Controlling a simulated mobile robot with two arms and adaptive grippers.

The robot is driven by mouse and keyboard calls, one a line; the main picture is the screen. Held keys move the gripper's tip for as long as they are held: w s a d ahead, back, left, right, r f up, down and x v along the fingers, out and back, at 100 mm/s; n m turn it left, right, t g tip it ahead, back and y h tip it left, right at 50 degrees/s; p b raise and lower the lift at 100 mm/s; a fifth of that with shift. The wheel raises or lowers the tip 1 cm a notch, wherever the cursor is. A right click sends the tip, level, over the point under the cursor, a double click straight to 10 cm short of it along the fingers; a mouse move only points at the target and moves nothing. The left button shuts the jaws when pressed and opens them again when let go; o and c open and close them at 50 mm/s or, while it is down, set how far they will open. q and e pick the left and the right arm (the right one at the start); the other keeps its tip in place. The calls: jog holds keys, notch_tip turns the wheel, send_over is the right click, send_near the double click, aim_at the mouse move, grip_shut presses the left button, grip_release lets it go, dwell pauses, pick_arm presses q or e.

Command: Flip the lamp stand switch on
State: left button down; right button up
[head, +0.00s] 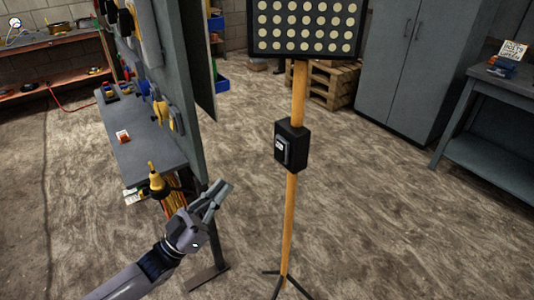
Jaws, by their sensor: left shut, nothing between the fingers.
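The lamp stand has an upright orange pole (290,215) on dark tripod legs. A lamp panel (306,27) with rows of pale round lights is at its top. A black switch box (294,147) is fixed about midway up the pole. A grey switch lever (287,153) with a small white label shows on the box's front left face. My left gripper (222,190) is shut and empty, left of the pole and lower in the picture than the box, apart from both. My right gripper is not in view.
A grey tool rack panel with a shelf (150,150) stands left, close to my left arm. A grey cabinet (393,65) and wooden pallets (333,84) are behind the lamp. A grey workbench (500,135) is at right. The floor around the pole is clear.

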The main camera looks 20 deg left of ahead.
aim_at(281, 150)
pick_arm(q)
jog(key=w+d+f+p+x, duration=0.1)
jog(key=f+p+x, duration=0.1)
jog(key=x, duration=1)
jog(key=shift+w+d+p, duration=0.2)
jog(key=shift+w+p, duration=0.3)
jog(key=shift+p, duration=0.2)
jog(key=p, duration=0.1)
jog(key=r+p, duration=0.1)
jog(key=p, duration=0.1)
jog(key=shift+w+d+r+g+y, duration=0.1)
jog(key=shift+w+d+g+y, duration=0.1)
jog(key=shift+w+g+y, duration=0.15)
jog(key=shift+s+f+b, duration=0.1)
jog(key=shift+f+b, duration=0.35)
jog(key=shift+r, duration=0.1)
